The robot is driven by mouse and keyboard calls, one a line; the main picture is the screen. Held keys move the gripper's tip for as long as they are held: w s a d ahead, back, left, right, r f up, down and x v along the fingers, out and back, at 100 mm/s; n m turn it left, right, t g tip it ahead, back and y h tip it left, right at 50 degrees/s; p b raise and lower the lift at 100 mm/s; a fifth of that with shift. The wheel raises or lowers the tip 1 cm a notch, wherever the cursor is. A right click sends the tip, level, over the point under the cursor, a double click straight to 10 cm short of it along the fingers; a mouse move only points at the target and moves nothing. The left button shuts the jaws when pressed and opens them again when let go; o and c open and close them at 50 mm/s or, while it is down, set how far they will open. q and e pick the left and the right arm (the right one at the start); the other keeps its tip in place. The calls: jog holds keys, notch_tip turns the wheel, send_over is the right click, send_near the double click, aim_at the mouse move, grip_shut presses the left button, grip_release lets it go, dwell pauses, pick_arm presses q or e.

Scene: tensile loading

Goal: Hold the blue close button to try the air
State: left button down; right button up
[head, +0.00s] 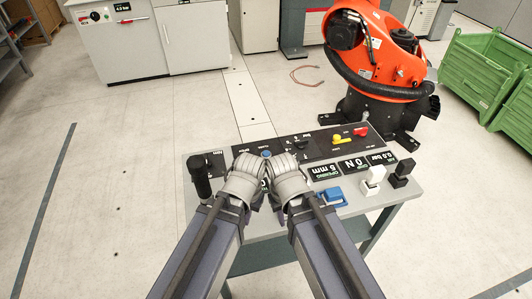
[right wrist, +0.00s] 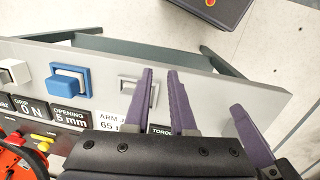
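A small blue button (head: 266,153) shows on the black strip of the control bench, just beyond my grippers. A larger blue rocker (head: 329,197) is on the bench's near side, to the right of both grippers; it also shows in the right wrist view (right wrist: 68,83). I cannot read which one is marked close. My left gripper (head: 259,172) and right gripper (head: 272,172) are side by side over the bench. In the right wrist view, my right gripper's fingers (right wrist: 160,72) have a narrow empty gap. The left gripper's jaw gap is hidden. Contact with a button cannot be made out.
The bench has a black upright handle (head: 201,178), white (head: 374,178) and black (head: 402,172) rockers, and displays reading 0 N, 5 mm and 0.0 bar. An orange robot arm (head: 380,50) stands behind it. Green crates (head: 482,72) are at right. Floor at left is clear.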

grip_shut()
dwell(1.3)
